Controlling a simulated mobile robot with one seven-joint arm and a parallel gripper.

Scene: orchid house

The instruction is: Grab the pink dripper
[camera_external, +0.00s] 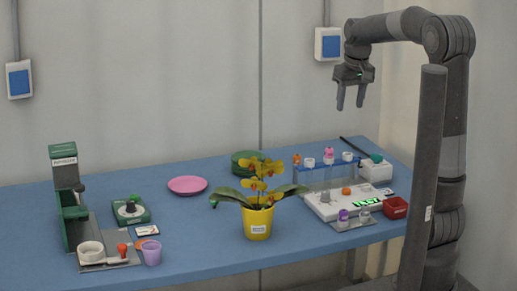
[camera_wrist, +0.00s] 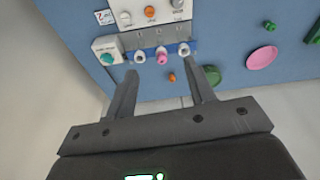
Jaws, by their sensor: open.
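The pink dripper (camera_external: 328,153) stands in a blue-edged clear rack at the back right of the table, between white-capped tubes. Only its pink bulb shows clearly. In the wrist view its pink top (camera_wrist: 162,58) lies between and a little beyond my finger ends. My gripper (camera_external: 350,106) is open and empty, pointing down, high above the rack and slightly right of the dripper. In the wrist view my gripper (camera_wrist: 170,74) has its fingers wide apart.
White caps (camera_wrist: 139,57) flank the dripper closely. An orange-topped item (camera_external: 297,159) stands at the rack's left end. A white scale (camera_external: 345,203) lies in front, with a red box (camera_external: 395,208) beside it. A yellow-potted orchid (camera_external: 258,222) stands left. Space above the rack is clear.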

